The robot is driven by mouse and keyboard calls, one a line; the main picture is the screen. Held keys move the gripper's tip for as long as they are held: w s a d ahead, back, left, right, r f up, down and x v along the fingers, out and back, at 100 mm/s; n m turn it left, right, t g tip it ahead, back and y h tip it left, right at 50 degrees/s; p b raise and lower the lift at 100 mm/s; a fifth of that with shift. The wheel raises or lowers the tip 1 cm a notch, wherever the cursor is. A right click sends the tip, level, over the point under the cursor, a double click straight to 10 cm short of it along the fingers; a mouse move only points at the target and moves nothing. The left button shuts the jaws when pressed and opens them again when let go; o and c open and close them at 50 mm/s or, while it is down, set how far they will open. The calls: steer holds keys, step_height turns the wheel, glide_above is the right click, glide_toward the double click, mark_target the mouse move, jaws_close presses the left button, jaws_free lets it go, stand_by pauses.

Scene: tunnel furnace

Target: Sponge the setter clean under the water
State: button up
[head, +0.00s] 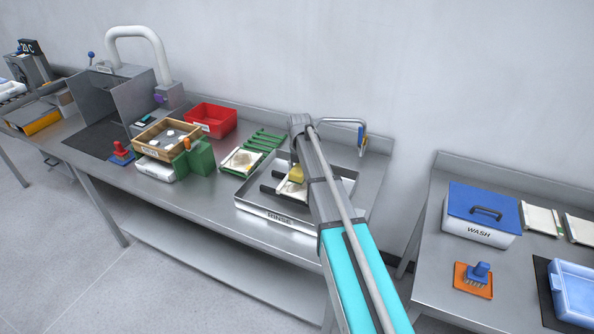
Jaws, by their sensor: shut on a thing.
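The yellow sponge (297,173) is low over the rinse tray, against or just above a pale setter (289,190) that lies on dark bars in the tray. I cannot tell whether they touch. My gripper (296,164) is shut on the sponge; my arm comes from the lower right and hides much of the gripper and the setter's right side. The metal tray (258,213) is labelled RINSE. A tap with a grey pipe (340,121) and blue lever (361,138) stands behind it. Running water cannot be made out.
Another brown-stained setter (241,160) lies left of the tray, near a green rack (266,138). Further left are a red bin (211,118), a wooden tray (150,140) and a green block (203,156). A blue-lidded WASH box (482,235) stands on the right table.

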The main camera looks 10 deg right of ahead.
steer(key=shift+f, duration=0.25)
steer(key=b, duration=0.6)
glide_above(300, 192)
steer(key=shift+s+a+f, duration=0.1)
steer(key=shift+a+f, duration=0.05)
steer(key=shift+f, duration=2.65)
steer(key=shift+f+b, duration=1)
steer(key=shift+w+d+r, duration=0.1)
steer(key=shift+w+d, duration=0.7)
steer(key=shift+w, duration=0.25)
steer(key=shift+s, duration=0.1)
steer(key=shift+s+a, duration=0.8)
steer(key=shift+s, duration=0.2)
